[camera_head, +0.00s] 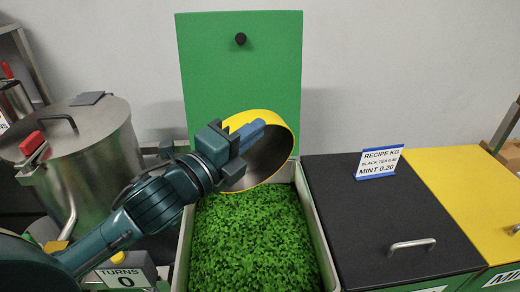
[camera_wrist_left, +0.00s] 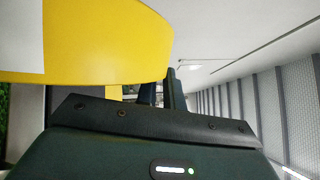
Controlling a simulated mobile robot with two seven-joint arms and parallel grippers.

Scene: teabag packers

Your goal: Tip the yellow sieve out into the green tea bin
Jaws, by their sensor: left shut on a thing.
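The yellow sieve (camera_head: 283,129) is tilted on its side above the green tea bin (camera_head: 181,262), its dark inner face turned toward the lower right. My left gripper (camera_head: 244,137) is shut on the sieve's blue handle (camera_head: 252,128) and holds it over the far part of the bin. The sieve's yellow rim (camera_wrist_left: 110,45) fills the upper left of the left wrist view. The bin's green lid (camera_head: 240,75) stands open behind it, and green leaves (camera_head: 250,240) fill the bin. I see no leaves in the visible part of the sieve. My right gripper is not in view.
A steel drum (camera_head: 100,170) with a lid stands at the left, a counter sign reading "TURNS 0" (camera_head: 125,277) below it.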

